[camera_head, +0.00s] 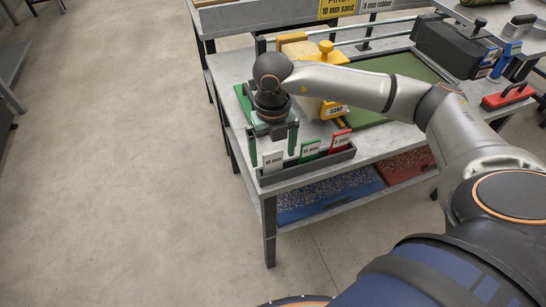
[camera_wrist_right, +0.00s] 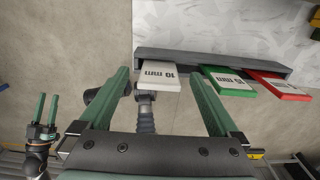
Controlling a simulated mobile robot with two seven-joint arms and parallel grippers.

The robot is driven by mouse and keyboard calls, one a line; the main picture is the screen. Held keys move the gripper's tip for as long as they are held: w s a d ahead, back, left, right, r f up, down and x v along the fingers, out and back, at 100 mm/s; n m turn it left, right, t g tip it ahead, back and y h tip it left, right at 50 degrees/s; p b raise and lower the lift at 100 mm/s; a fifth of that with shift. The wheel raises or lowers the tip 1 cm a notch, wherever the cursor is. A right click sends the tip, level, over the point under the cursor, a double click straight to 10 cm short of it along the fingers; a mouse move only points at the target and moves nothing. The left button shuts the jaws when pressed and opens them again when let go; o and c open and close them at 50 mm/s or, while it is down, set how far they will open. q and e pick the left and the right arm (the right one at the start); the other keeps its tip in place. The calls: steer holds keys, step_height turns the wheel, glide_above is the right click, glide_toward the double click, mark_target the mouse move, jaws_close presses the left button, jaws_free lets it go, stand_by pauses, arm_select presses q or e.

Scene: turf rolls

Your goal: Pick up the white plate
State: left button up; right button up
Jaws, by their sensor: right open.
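The white plate (camera_head: 272,161), marked "10 mm", stands upright at the left end of a dark grey rack (camera_head: 306,171) on the table's near edge. In the right wrist view the white plate (camera_wrist_right: 159,76) shows between the two fingers of my right gripper (camera_wrist_right: 158,88). That gripper is open, with a gap on both sides of the plate and no visible contact. In the head view my right gripper (camera_head: 272,146) points down at the plate. My left gripper (camera_wrist_right: 47,112) appears small at the left of the wrist view, fingers apart and empty.
A green plate (camera_head: 310,148) and a red plate (camera_head: 340,139) stand to the right in the same rack. A yellow sand tool (camera_head: 334,110) stands behind. Coloured trays (camera_head: 331,196) lie on the lower shelf. The floor at left is clear.

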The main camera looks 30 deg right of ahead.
steer(key=shift+f, duration=0.65)
steer(key=c, duration=1.4)
